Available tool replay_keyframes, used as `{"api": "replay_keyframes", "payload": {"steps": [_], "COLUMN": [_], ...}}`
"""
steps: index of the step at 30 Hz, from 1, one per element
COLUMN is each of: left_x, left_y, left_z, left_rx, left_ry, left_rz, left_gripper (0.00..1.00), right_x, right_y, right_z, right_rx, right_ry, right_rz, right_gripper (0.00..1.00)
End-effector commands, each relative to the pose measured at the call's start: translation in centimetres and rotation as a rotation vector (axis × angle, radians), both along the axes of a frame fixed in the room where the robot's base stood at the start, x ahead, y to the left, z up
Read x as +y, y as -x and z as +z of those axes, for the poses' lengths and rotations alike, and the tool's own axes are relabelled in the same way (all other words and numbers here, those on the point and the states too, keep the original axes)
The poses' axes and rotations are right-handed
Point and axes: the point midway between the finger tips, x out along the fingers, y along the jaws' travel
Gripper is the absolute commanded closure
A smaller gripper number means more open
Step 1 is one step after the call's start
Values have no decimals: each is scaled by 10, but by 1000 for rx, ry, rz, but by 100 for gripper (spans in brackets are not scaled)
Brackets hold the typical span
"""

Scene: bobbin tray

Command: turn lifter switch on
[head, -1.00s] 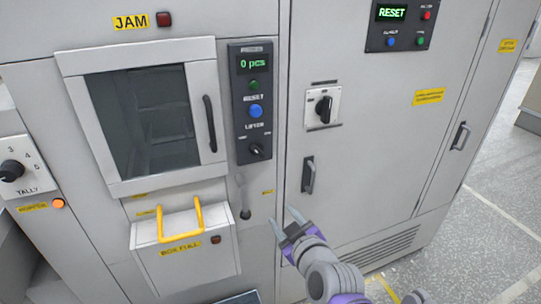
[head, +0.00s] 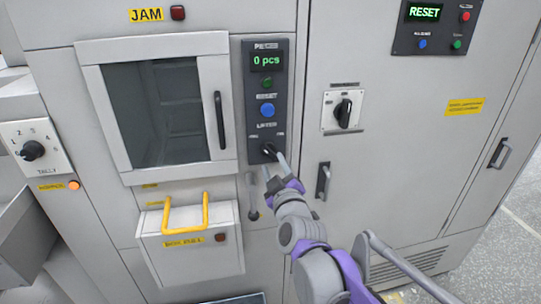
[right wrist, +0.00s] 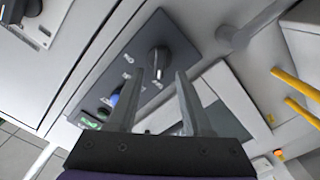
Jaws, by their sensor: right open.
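The lifter switch is a black rotary knob (head: 269,151) at the bottom of the dark narrow control panel (head: 256,110), under the label LIFTER. In the right wrist view the knob (right wrist: 158,60) stands just beyond the fingertips. My right gripper (head: 274,168) is open in front of the knob, with its fingers pointing at it and partly overlapping it in the head view. In the right wrist view its two fingers (right wrist: 170,78) are apart with nothing between them. Whether a fingertip touches the knob I cannot tell. My left gripper is not in view.
Above the knob are a blue button (head: 267,110) and a green one (head: 267,83). A windowed door (head: 215,75) with a black handle is to the left. A box with a yellow handle (head: 186,214) juts out below. Another rotary switch (head: 344,112) is to the right.

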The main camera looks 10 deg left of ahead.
Motion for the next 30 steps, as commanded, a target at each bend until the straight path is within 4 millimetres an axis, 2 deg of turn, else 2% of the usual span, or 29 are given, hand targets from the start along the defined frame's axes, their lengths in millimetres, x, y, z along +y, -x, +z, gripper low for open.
{"api": "replay_keyframes", "payload": {"steps": [3, 9, 20, 21, 29, 30], "left_x": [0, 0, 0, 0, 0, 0], "left_y": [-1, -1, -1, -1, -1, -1], "left_z": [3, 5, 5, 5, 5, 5], "left_rx": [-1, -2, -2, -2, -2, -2], "left_ry": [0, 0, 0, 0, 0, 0], "left_rz": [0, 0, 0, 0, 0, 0], "left_gripper": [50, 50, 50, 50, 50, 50], "right_x": [8, 17, 20, 20, 20, 20], "right_y": [-21, -42, -48, -48, -48, -48], "right_z": [1, 0, 0, 0, 0, 0], "right_rx": [0, 0, 1, 1, 1, 1], "right_ry": [0, 0, 0, -1, -1, -1], "right_rz": [0, 0, 1, 1, 1, 1], "right_gripper": [50, 50, 50, 52, 99, 100]}}
